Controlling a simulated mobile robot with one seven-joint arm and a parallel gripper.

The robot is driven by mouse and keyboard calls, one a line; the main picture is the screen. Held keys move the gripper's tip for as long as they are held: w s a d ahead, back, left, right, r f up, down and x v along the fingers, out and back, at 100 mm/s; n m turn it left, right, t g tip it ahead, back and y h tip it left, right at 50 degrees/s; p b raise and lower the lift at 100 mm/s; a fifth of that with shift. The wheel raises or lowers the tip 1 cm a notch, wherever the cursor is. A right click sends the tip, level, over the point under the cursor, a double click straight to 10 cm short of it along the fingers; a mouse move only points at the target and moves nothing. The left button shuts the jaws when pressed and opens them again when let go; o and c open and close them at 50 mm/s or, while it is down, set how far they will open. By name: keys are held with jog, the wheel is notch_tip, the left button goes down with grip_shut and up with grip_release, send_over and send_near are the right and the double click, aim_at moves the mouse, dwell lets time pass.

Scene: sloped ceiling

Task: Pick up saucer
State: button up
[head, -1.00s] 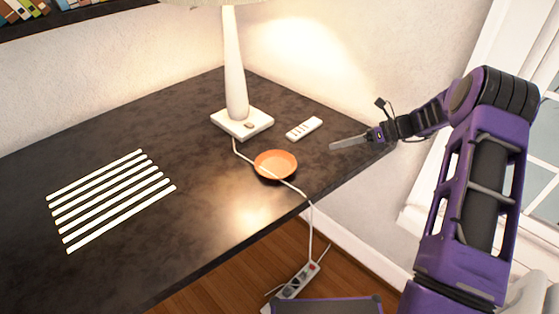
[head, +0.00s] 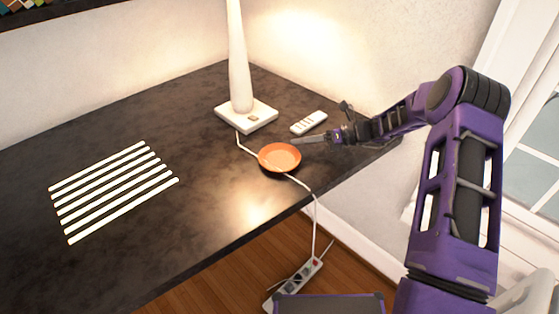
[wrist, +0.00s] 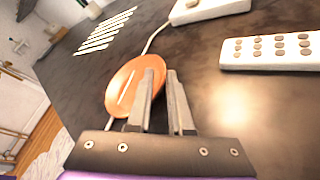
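The orange saucer (head: 279,158) lies on the dark table near its front edge, and a white cord runs by it. My gripper (head: 297,140) comes in from the right, with its fingertips at the saucer's back right rim. In the wrist view the saucer (wrist: 122,86) is ahead and to the left. There my gripper (wrist: 161,72) shows two fingers with a narrow gap and nothing held. The left finger overlaps the saucer's near right part and the right finger is just outside its rim. I cannot tell whether either finger touches it.
A white lamp (head: 240,60) on a square base stands behind the saucer. A white remote (head: 309,123) lies behind my gripper. Several white strips (head: 115,190) lie at the left of the dark table (head: 200,180). A power strip (head: 295,283) is on the floor.

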aim_at(280, 145)
jog(key=x, duration=0.4)
jog(key=shift+w+a+f+b, duration=0.15)
jog(key=shift+a+b, duration=0.2)
grip_shut()
